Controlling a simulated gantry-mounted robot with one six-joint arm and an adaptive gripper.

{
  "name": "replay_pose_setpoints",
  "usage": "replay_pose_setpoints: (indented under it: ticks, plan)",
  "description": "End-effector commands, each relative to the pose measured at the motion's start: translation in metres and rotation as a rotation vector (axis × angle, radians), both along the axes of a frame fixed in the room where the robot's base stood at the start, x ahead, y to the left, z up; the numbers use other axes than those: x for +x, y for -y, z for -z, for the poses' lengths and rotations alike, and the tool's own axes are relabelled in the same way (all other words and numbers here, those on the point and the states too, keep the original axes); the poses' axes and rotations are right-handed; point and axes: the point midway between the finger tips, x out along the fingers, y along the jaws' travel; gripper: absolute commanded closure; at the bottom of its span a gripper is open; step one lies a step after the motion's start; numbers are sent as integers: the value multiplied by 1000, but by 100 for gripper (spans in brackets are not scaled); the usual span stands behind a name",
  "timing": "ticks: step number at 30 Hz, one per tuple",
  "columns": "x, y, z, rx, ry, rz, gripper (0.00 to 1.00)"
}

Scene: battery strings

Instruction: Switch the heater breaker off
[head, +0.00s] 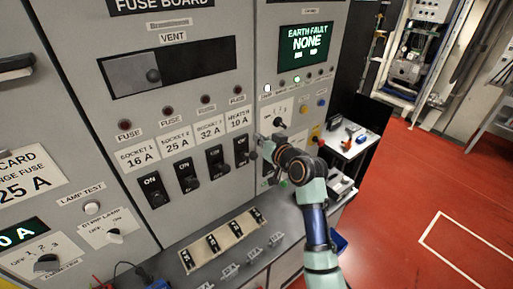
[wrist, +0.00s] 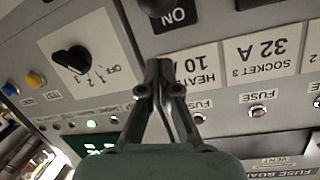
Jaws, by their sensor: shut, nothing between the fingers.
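The heater breaker (head: 241,148) is a black plate marked ON with a dark round knob, the rightmost in a row of breakers on the grey fuse board. Its label HEATER 10 A (head: 239,120) is just above it. My gripper (head: 258,143) is shut and empty, just right of the breaker in the head view. In the wrist view the scene is upside down. My fingertips (wrist: 159,66) lie over the left edge of the heater label (wrist: 197,68), and the breaker's ON plate (wrist: 174,16) shows at the top edge, partly cut off. I cannot tell whether the fingers touch anything.
Similar breakers for socket 3 (head: 217,160), socket 2 (head: 186,174) and socket 1 (head: 153,190) stand to the left. A rotary switch (wrist: 72,60) is close by on the neighbouring panel. A green earth fault display (head: 306,45) is above. A bench with a fuse strip (head: 225,240) lies below.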

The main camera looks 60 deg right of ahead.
Motion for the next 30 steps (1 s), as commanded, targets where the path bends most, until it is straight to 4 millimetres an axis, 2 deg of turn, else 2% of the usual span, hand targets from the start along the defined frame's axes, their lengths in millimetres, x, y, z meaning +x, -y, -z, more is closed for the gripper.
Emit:
replay_pose_setpoints:
  ticks: [3, 6, 12, 30]
  plan:
    - [21, 13, 4, 2, -1, -1, 100]
    - [13, 3, 20, 3, -2, 1, 100]
    - [8, -7, 36, 1, -1, 0, 100]
    - [8, -12, 45, -16, 30, -6, 100]
